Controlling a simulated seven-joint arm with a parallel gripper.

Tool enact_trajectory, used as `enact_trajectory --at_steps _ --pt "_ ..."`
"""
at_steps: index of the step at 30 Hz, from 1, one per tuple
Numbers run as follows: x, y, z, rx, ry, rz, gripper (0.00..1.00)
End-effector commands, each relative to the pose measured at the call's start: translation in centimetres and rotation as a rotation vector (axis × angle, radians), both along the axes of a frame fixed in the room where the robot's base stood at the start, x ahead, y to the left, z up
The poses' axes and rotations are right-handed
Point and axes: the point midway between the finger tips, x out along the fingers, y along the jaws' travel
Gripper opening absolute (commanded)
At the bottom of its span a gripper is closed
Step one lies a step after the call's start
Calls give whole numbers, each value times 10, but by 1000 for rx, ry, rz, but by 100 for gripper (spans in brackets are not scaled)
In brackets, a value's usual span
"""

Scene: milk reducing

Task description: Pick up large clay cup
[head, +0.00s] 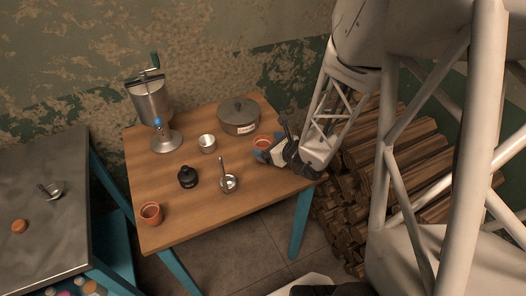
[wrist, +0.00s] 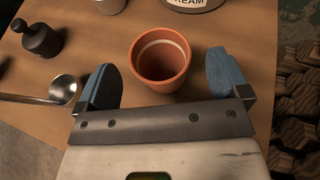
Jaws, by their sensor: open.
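A large orange clay cup (wrist: 161,58) stands upright on the wooden table, between and just ahead of my two blue finger pads in the wrist view. In the head view the cup (head: 262,142) is partly hidden behind my gripper (head: 263,153) at the table's right side. My gripper also shows in the wrist view (wrist: 165,88); it is open, with one pad on each side of the cup and a visible gap on both sides. The cup looks empty. Another clay cup (head: 151,213) stands at the table's front left corner.
A lidded grey pot (head: 238,117) labelled "CREAM" stands just behind the cup. A metal cup (head: 207,143), a black weight (head: 187,177), a ladle (head: 229,183) and a hand-cranked separator (head: 152,103) stand to the left. Stacked firewood (head: 390,165) lies right of the table.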

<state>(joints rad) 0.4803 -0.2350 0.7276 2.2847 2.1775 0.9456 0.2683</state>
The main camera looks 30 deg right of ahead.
Motion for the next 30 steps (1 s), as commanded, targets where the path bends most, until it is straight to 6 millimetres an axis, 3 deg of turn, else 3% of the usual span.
enact_trajectory --at_steps 11,29,30 --pt "26 9 -12 0 1 1 94" --pt "28 9 -12 1 0 0 94" --pt "28 9 -12 1 0 0 89"
